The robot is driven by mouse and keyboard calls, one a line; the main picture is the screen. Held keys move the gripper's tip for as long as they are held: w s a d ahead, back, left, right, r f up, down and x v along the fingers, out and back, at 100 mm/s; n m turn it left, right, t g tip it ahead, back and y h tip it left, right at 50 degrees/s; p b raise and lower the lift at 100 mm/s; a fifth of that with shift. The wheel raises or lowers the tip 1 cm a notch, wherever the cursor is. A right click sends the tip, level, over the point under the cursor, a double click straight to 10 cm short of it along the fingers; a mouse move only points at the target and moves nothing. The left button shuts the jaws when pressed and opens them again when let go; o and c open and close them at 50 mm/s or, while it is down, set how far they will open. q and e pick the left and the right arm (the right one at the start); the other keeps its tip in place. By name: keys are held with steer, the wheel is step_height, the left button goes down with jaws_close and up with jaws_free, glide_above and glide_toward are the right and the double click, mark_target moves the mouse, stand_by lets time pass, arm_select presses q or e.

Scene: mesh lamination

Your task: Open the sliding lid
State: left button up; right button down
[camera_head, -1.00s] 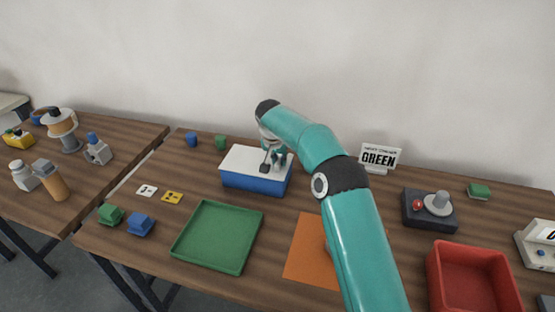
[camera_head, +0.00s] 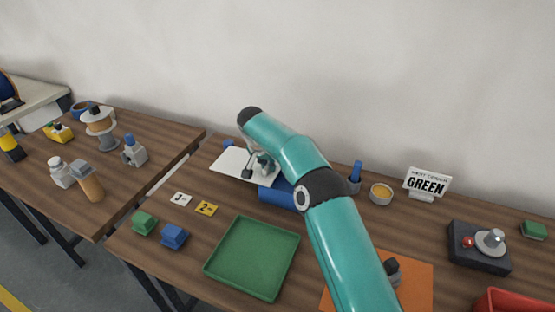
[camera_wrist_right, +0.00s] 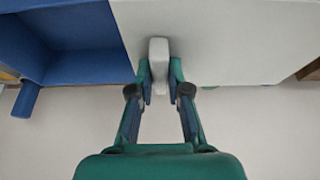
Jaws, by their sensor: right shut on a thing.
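The blue box (camera_head: 276,195) stands near the middle of the table, partly hidden behind my right arm. Its white lid (camera_head: 231,163) is slid to the left and overhangs the box's left side. My right gripper (camera_head: 264,168) is over the lid's right part. In the right wrist view, the gripper (camera_wrist_right: 159,88) is shut on the lid's pale handle (camera_wrist_right: 158,58). There the blue box's open inside (camera_wrist_right: 62,28) shows to the left of the white lid (camera_wrist_right: 225,40). My left gripper is not in view.
A green tray (camera_head: 217,262) lies in front of the box, with an orange mat (camera_head: 415,280) to its right.

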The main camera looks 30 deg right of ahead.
steer(key=shift+w+a, duration=0.65)
steer(key=shift+w, duration=0.15)
steer(key=shift+s+d, duration=0.1)
steer(key=c, duration=1.1)
jaws_free()
steer(key=v, duration=1.2)
steer(key=shift+f, duration=0.1)
